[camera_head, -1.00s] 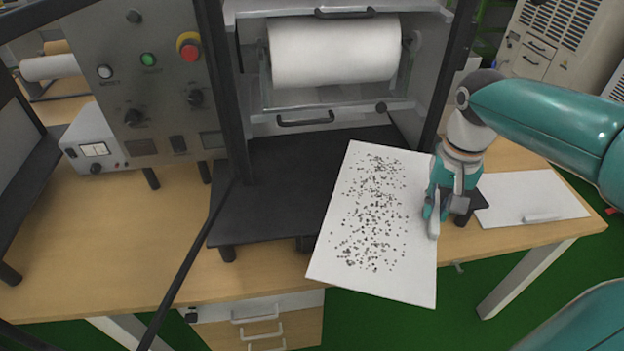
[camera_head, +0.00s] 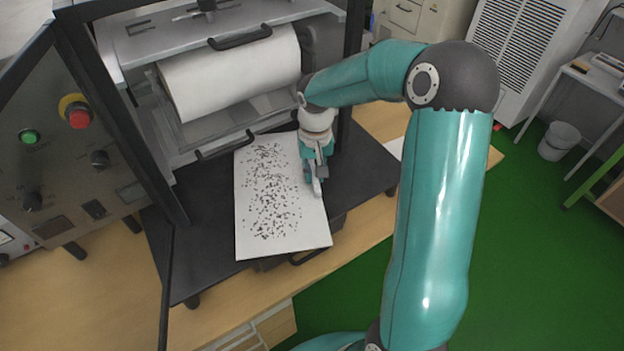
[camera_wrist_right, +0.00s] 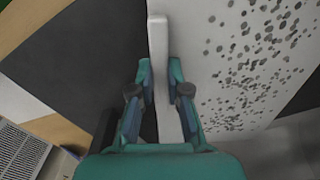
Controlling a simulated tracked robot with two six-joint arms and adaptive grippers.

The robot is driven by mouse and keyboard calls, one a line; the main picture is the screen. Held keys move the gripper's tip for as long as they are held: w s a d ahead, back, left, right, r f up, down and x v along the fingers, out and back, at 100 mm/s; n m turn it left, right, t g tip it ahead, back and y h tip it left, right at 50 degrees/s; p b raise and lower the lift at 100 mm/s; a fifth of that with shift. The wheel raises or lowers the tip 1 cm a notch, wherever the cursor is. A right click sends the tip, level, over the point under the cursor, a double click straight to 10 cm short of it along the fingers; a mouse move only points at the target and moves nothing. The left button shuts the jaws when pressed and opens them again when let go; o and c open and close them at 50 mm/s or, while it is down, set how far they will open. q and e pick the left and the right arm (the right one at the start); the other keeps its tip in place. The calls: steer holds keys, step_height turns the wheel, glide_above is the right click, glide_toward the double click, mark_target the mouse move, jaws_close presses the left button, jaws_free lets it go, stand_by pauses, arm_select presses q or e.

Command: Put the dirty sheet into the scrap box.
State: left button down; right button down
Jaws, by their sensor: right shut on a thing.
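The dirty sheet (camera_head: 256,215) is a white panel covered with dark speckles. In the head view it is over the black platform in front of the roll machine. My right gripper (camera_head: 316,187) is at its right edge. In the right wrist view, my right gripper (camera_wrist_right: 165,85) is shut on a pale strip at the edge of the speckled sheet (camera_wrist_right: 205,90). The far end of the sheet is outside that view. My left gripper is not in view. I cannot make out a labelled scrap box; a pale bucket (camera_head: 559,141) stands on the green floor at the right.
The machine holds a white roll (camera_head: 230,72) behind the sheet, with black handles and a dark frame post close on the left. The black platform (camera_head: 350,190) sits on a wooden table (camera_head: 240,297). A side table (camera_head: 590,80) is at the far right. Green floor between is open.

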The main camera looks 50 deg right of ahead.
step_height(320, 180, down, 4)
steer(key=shift+r, duration=0.15)
steer(key=c, duration=1.1)
jaws_free()
steer(key=shift+c, duration=0.2)
